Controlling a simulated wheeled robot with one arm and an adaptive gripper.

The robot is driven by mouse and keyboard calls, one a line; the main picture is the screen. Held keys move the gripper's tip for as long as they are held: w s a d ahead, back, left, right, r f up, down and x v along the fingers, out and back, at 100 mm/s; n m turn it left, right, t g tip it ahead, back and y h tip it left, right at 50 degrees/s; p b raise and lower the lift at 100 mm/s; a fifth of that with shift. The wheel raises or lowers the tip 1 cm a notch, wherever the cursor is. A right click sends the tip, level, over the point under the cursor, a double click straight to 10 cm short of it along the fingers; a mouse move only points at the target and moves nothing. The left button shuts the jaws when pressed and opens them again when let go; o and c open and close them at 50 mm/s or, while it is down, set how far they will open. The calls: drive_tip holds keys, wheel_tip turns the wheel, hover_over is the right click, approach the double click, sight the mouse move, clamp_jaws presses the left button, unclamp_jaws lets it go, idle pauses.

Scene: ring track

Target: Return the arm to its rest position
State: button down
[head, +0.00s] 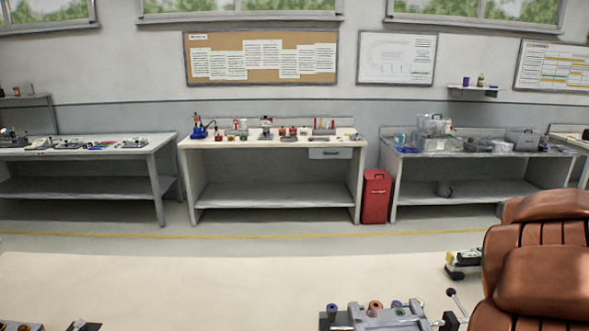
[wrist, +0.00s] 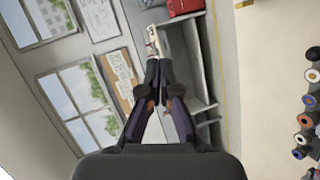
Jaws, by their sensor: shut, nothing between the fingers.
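My gripper (wrist: 160,75) shows in the wrist view, with its dark fingers together at the tips and nothing between them. It is in the air, and the wrist view is turned sideways, with the wall, windows and a workbench far behind the fingers. The gripper does not show in the head view. How the rest of my arm is posed is hidden in both views.
In the head view, a cream table (head: 200,285) lies close in front, with a grey fixture (head: 378,317) at its front edge. A brown padded seat (head: 545,265) stands at right. Workbenches (head: 270,146) and a red bin (head: 376,197) line the wall.

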drive_tip(key=s+a+f+m+g+y, duration=0.1)
drive_tip(key=s+a+f+m+g, duration=0.3)
drive_tip(key=s+a, duration=0.7)
drive_tip(key=s+a+f+m+g+y, duration=0.2)
drive_tip(key=s+a+f+m+g, duration=0.2)
drive_tip(key=s, duration=1.1)
drive_tip(key=s+a+f+m+g+y, duration=0.2)
drive_tip(key=s+a+f+m+g, duration=0.2)
drive_tip(key=a, duration=1.3)
drive_tip(key=s+f+g, duration=0.3)
drive_tip(key=s+f, duration=0.3)
drive_tip(key=s, duration=0.3)
drive_tip(key=shift+s+a+f+g, duration=0.25)
drive_tip(key=shift+s+a+g, duration=0.05)
drive_tip(key=shift+s, duration=0.1)
drive_tip(key=shift+d+m, duration=0.1)
drive_tip(key=shift+m, duration=0.2)
